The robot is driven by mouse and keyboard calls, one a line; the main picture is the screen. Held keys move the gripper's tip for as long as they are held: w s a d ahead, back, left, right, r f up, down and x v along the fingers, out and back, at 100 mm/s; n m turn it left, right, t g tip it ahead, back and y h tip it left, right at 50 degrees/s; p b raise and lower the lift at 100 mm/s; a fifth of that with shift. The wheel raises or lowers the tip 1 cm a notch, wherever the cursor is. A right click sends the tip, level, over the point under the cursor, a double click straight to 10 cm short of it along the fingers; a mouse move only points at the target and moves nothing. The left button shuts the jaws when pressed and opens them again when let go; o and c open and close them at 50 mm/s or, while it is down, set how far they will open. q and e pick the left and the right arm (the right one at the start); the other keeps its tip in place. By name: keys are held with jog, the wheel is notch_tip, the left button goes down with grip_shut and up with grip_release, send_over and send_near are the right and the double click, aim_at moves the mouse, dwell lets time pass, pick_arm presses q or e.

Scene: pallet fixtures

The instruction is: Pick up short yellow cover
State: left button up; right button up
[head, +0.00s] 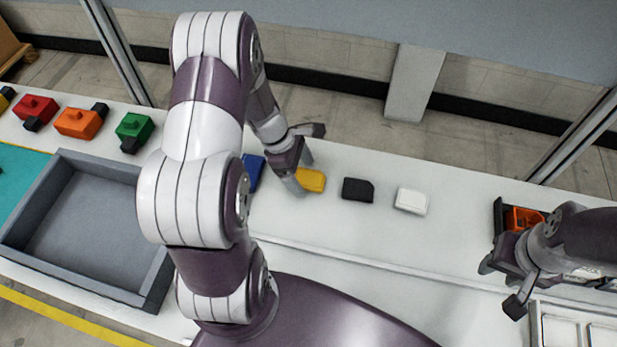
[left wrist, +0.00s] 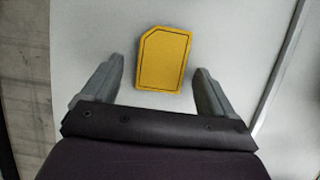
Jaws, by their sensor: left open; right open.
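The short yellow cover (head: 312,180) lies flat on the white table, between a blue cover (head: 253,171) and a black cover (head: 357,190). In the left wrist view the yellow cover (left wrist: 164,57) has one cut corner and sits between and just beyond the fingertips. My left gripper (head: 303,160) is above and beside the yellow cover, open and empty; its two fingers also show in the left wrist view (left wrist: 158,75), apart from the cover. My right gripper (head: 502,285) is open at the right, by a dark tray with orange parts.
A white cover (head: 411,201) lies right of the black one. A grey bin (head: 66,270) stands at the left, with red (head: 36,108), orange (head: 80,122) and green (head: 135,128) blocks behind it. The dark tray (head: 500,214) is at the right. The table between is mostly clear.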

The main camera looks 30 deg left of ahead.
pick_arm(q)
jog(key=shift+f, duration=0.2)
jog(key=shift+d+r, duration=0.1)
jog(key=shift+d, duration=0.05)
jog(key=shift+c, duration=0.6)
jog(key=c, duration=1)
jog(key=shift+r, duration=0.1)
